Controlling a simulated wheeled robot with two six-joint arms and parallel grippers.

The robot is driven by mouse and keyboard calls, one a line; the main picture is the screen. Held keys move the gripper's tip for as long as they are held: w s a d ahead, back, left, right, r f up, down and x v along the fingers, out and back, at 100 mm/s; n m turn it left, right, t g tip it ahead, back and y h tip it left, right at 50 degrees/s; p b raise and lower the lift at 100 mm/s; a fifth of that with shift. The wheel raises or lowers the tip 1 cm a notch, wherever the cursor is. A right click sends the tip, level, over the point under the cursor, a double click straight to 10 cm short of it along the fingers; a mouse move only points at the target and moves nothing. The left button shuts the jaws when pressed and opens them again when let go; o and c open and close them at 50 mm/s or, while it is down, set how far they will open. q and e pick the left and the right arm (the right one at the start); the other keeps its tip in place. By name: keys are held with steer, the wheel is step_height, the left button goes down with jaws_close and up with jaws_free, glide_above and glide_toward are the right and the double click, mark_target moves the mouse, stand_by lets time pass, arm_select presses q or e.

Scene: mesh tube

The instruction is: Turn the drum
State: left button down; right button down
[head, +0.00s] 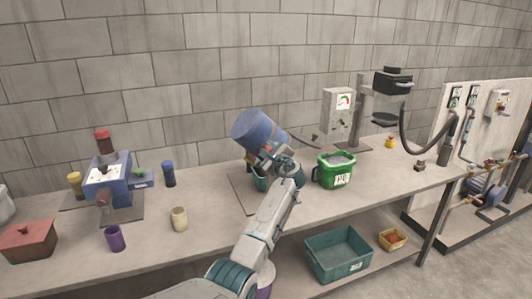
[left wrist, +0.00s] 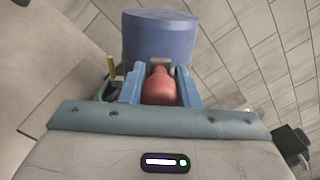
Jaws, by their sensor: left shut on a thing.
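The drum (head: 258,130) is a blue cylinder, tilted, on a stand at the back middle of the bench. It also shows in the left wrist view (left wrist: 158,35), just beyond my fingers. My left gripper (head: 270,156) is at the drum's lower side. In the left wrist view its two blue fingers (left wrist: 160,85) are on either side of a red rounded handle (left wrist: 160,88), and it is shut on this. My arm and gripper hide much of the stand and the handle in the head view. My right gripper is not in view.
A green bucket (head: 335,171) stands close to the right of my left gripper. A blue device (head: 108,182) with a red top and several small cups are on the left of the bench. A teal crate (head: 338,255) is on the shelf below.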

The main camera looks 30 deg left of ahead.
arm_select(q)
steer(key=shift+w+r+m, duration=0.1)
steer(key=shift+r+m, duration=0.15)
steer(key=shift+m, duration=0.05)
steer(key=c, duration=1.4)
jaws_free()
steer(key=shift+o, duration=1.4)
steer(key=shift+f, duration=0.2)
steer(key=shift+s+d+f, duration=0.1)
steer(key=shift+s+d, duration=0.2)
steer(key=shift+d, duration=0.15)
steer(key=b+v, duration=0.3)
steer(key=v, duration=0.6)
steer(key=shift+s+d, duration=0.15)
steer(key=shift+s, duration=0.1)
